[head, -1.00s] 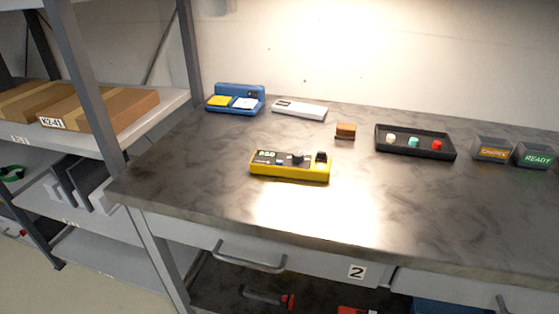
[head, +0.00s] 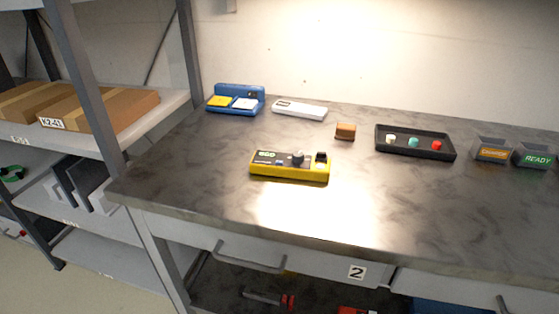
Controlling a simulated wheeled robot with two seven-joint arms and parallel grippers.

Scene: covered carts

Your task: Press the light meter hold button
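A yellow instrument (head: 290,177) lies on the dark bench top near its front left. Its black face has a small green display, a blue button, a grey knob and a black block at the right end. A slim white handheld device (head: 300,109) with a dark display strip lies farther back. No label names either one as the light meter, so I cannot tell which it is. A hold button is too small to identify. Neither of my grippers is in view.
A blue unit (head: 236,98) with yellow and white pads stands at the back left. A brown block (head: 345,131), a black tray (head: 416,153) with three coloured knobs and two labelled boxes (head: 493,150) lie to the right. The front bench top is clear. A shelf rack (head: 85,87) stands left.

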